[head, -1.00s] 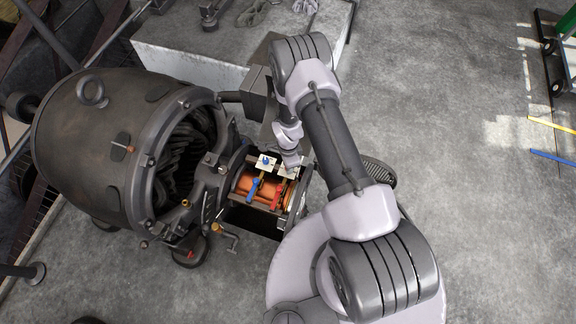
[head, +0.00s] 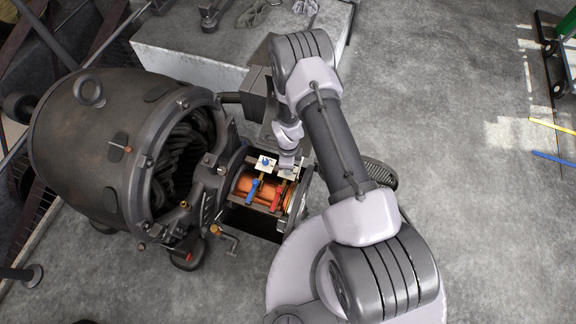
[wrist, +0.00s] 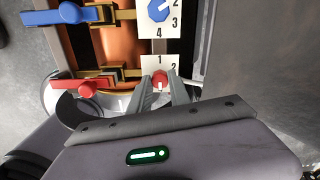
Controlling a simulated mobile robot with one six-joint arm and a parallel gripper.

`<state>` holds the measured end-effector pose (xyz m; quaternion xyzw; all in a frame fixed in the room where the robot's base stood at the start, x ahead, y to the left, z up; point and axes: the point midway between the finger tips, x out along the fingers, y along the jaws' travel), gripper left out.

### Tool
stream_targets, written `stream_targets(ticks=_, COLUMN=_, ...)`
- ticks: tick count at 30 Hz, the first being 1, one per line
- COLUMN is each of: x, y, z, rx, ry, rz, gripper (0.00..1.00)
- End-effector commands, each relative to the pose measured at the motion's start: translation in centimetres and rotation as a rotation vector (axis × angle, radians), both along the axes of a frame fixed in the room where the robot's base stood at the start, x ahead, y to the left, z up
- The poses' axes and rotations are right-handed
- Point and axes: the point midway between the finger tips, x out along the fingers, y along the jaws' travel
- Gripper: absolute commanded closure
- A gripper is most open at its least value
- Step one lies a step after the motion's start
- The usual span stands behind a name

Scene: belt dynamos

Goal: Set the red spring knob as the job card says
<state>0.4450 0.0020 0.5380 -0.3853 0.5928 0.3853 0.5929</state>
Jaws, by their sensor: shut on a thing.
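The red spring knob (wrist: 160,80) sits on a white dial plate (wrist: 144,65) numbered 1 and 2 where it shows; the rest of the plate is hidden by my fingers. My gripper (wrist: 162,88) is shut on the red knob in the wrist view. In the head view my wrist (head: 288,160) is over the right side of the open housing and hides the knob. A blue knob (wrist: 160,10) sits on its own plate with 2, 3 and 4 visible. I see no job card that I can read.
A red lever (wrist: 78,86) and a blue lever (wrist: 68,14) stick out beside the plates, over the orange-copper drum (head: 258,190). The large dark dynamo body (head: 85,140) stands at left. Open concrete floor (head: 450,130) lies to the right.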

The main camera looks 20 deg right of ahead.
Motion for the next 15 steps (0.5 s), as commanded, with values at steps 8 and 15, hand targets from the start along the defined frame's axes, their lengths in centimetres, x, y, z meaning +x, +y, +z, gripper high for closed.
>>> stream_targets(ticks=8, x=0.0, y=-0.01, z=0.0, rx=0.0, ry=0.0, rz=-0.002, gripper=1.0)
stream_targets(ticks=15, x=0.0, y=0.0, z=0.0, rx=0.0, ry=0.0, rz=-0.001, gripper=0.55)
